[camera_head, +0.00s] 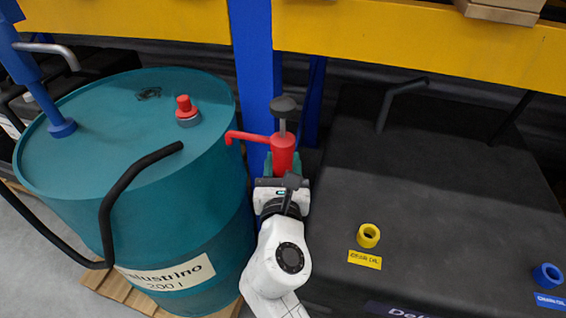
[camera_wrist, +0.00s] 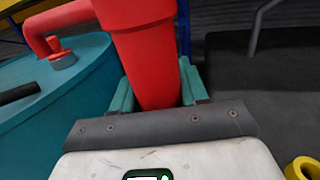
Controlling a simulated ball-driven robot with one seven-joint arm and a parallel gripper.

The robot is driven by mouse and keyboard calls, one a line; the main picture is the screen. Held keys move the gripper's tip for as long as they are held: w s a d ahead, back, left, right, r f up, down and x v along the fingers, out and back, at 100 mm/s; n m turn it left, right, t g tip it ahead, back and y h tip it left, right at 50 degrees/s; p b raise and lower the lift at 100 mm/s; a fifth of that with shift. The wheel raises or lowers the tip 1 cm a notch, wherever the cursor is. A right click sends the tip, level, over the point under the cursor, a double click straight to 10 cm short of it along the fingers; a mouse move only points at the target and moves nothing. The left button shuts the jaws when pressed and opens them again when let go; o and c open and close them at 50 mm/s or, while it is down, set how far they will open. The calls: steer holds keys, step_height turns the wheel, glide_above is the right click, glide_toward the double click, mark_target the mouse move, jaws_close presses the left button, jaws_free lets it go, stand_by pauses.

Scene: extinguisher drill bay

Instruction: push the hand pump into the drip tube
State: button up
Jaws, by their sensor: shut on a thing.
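The red hand pump (camera_head: 283,150) has a grey knob on top and a spout pointing left. My gripper (camera_head: 281,170) is shut around its body and holds it upright between the teal drum and the black bench. In the wrist view the pump (camera_wrist: 145,50) stands between my teal fingers; its lower end is hidden by my gripper. On the bench stand a short yellow tube (camera_head: 368,235) with a yellow label and a short blue tube (camera_head: 547,276) with a blue label. I cannot tell which is the drip tube. The pump is apart from both, left of and behind the yellow one.
The teal drum (camera_head: 180,245) stands close on the left, with a red cap (camera_head: 187,110) and a blue pump on top. A black bent handle (camera_head: 110,200) is in front of it. A blue post (camera_head: 252,70) rises behind my gripper. The black bench top (camera_head: 440,190) is mostly clear.

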steer(key=shift+f+b, duration=1.3)
steer(key=shift+f, duration=0.8)
stand_by(1.6)
steer(key=o, duration=1.2)
steer(key=shift+o, duration=0.2)
steer(key=shift+s, duration=0.15)
steer(key=s+p, duration=0.2)
steer(key=s, duration=0.6)
steer(key=shift+s+a, duration=0.35)
stand_by(0.5)
